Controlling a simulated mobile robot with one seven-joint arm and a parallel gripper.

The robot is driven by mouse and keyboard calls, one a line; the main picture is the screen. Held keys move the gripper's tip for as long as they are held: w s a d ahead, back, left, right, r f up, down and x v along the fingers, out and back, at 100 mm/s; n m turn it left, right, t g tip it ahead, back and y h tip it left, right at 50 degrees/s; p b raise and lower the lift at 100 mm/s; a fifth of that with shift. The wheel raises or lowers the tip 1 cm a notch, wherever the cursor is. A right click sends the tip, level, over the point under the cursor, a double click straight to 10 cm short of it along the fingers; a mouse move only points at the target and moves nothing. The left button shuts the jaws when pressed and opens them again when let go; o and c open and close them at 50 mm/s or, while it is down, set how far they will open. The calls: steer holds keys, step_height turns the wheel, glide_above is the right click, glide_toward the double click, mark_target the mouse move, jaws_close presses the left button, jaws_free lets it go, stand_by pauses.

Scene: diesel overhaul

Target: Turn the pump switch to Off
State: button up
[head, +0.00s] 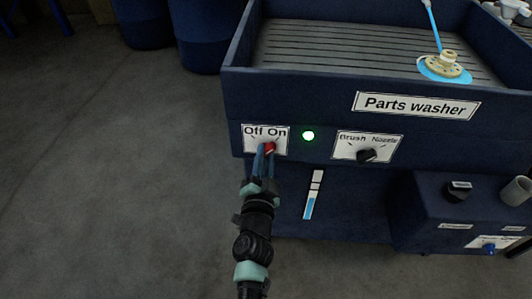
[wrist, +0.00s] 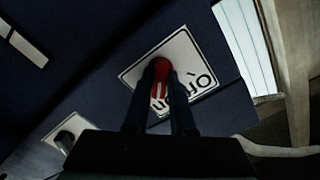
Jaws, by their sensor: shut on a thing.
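The pump switch (head: 270,148) is a small red knob on a white Off/On plate (head: 250,139) on the front of the parts washer (head: 300,112). A green light (head: 308,135) glows just right of the plate. My gripper (head: 267,153) reaches up from below with its two blue fingers at the knob. In the wrist view the red knob (wrist: 160,68) sits between the dark fingertips of my gripper (wrist: 160,75), shut on it. The fingers hide part of the knob and lettering, and I cannot tell the knob's exact angle.
A black Brush/Nozzle knob (head: 367,155) is to the right on the same panel. A level gauge (head: 313,195) is below. A smaller blue unit (head: 440,205) juts out at lower right. The floor (head: 120,180) at left is clear.

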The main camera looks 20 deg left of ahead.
steer(key=n+p, duration=0.2)
steer(key=n, duration=0.4)
steer(key=n+p, duration=0.2)
steer(key=n, duration=0.3)
steer(key=n+p, duration=0.3)
steer(key=n, duration=0.3)
steer(key=shift+s+a+f+n, duration=0.1)
steer(key=shift+s+a+n, duration=0.05)
steer(key=shift+a+n, duration=0.15)
steer(key=o, duration=1.6)
steer(key=shift+c, duration=0.2)
steer(key=p+v, duration=0.3)
steer(key=v, duration=0.4)
steer(key=shift+p, duration=0.4)
